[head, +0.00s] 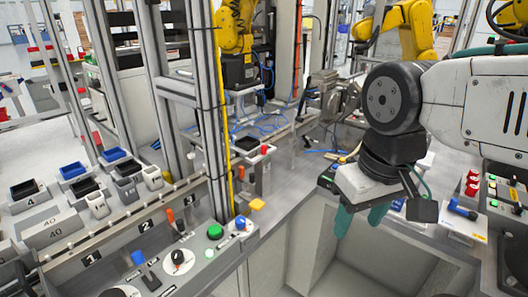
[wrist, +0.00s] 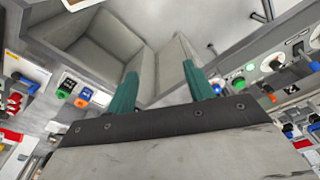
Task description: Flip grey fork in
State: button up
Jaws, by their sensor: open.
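My gripper (head: 362,218) hangs at the right of centre in the head view, pointing down over the recessed grey bay. Its two teal fingers are apart with nothing between them. In the wrist view the open gripper (wrist: 160,72) shows the bay's grey walls and worktop beyond its fingertips. I cannot single out a grey fork with certainty in either view. A grey metal fixture (head: 350,97) stands on the bench behind the gripper, apart from it; its shape is too small to tell.
A right panel holds red buttons (head: 472,182) and a blue-handled part (head: 462,209). The grey bay (head: 372,262) below the gripper looks empty.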

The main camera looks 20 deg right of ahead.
jog(key=shift+d+f, duration=0.15)
jog(key=shift+d, duration=0.1)
jog(key=c, duration=0.5)
jog(key=shift+w+d+f+m+g, duration=0.5)
jog(key=shift+w+d+m+g, duration=0.15)
jog(key=shift+w+m, duration=0.2)
grip_shut()
jog(key=w+d+r+m+t+y, duration=0.1)
jog(key=w+d+m+t+y, duration=0.2)
jog(key=w, duration=0.9)
jog(key=w+d+r+m+t+y, duration=0.1)
jog(key=w+d+m+t+y, duration=0.2)
jog(key=w, duration=1)
jog(key=shift+w+d+r+m+y, duration=0.15)
jog(key=shift+w+r+m+y, duration=0.2)
jog(key=shift+m, duration=0.3)
jog(key=shift+s+t, duration=0.1)
jog(key=shift+t, duration=0.15)
